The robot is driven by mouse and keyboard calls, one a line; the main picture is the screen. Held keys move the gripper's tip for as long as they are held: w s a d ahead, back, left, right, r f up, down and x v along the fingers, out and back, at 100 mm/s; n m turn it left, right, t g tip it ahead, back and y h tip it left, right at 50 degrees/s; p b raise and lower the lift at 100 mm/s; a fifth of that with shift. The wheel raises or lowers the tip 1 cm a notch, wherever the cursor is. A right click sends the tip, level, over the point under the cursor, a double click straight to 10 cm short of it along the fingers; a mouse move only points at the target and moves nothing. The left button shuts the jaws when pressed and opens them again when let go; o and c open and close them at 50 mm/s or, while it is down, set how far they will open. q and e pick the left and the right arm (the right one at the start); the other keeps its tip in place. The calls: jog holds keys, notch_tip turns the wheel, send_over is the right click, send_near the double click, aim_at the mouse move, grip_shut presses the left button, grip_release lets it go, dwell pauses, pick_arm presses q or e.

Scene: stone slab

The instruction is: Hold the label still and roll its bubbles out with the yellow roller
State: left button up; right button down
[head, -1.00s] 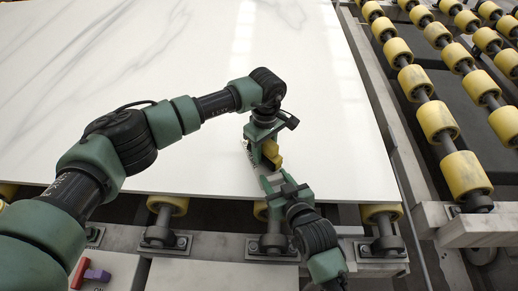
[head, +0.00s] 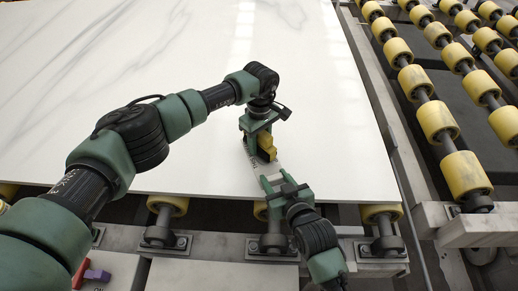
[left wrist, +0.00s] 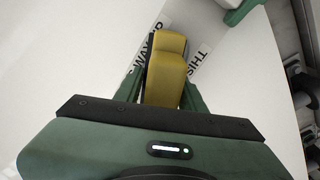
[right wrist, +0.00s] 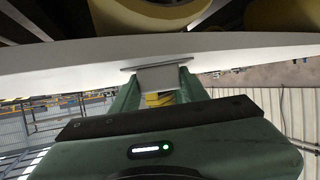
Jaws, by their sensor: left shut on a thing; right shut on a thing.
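The white label (head: 262,168) with dark lettering lies on the pale slab near its front edge; its lettering also shows on both sides of the roller in the left wrist view (left wrist: 202,62). My left gripper (head: 257,138) is shut on the yellow roller (head: 266,148), which is over the label and hides part of it. The roller also shows between the fingers in the left wrist view (left wrist: 166,70); contact is hard to judge. My right gripper (head: 272,183) is at the label's near end, shut on a thin pale piece (right wrist: 165,77), apparently the label's end.
The marble-veined slab (head: 120,60) is wide and mostly clear, resting on yellow conveyor wheels (head: 168,205). More wheel rows (head: 437,120) stand to the right.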

pick_arm(q)
jog(key=shift+w+a, duration=0.2)
jog(key=shift+w, duration=0.3)
jog(key=shift+w+a, duration=0.2)
jog(key=shift+w, duration=0.3)
jog(key=shift+w+a+f, duration=0.15)
jog(key=shift+w+a, duration=0.1)
jog(key=shift+w, duration=0.05)
jog(key=o, duration=0.6)
jog(key=shift+a, duration=0.1)
jog(key=shift+c, duration=0.2)
grip_shut()
jog(key=shift+w+a+r, duration=0.1)
jog(key=shift+w+r, duration=0.25)
jog(key=shift+r, duration=0.35)
jog(key=shift+w+a+r, duration=0.1)
jog(key=shift+w+r, duration=0.3)
jog(key=shift+r, duration=0.3)
jog(key=shift+w+a+r, duration=0.1)
jog(key=shift+w+r, duration=0.25)
jog(key=shift+r, duration=0.35)
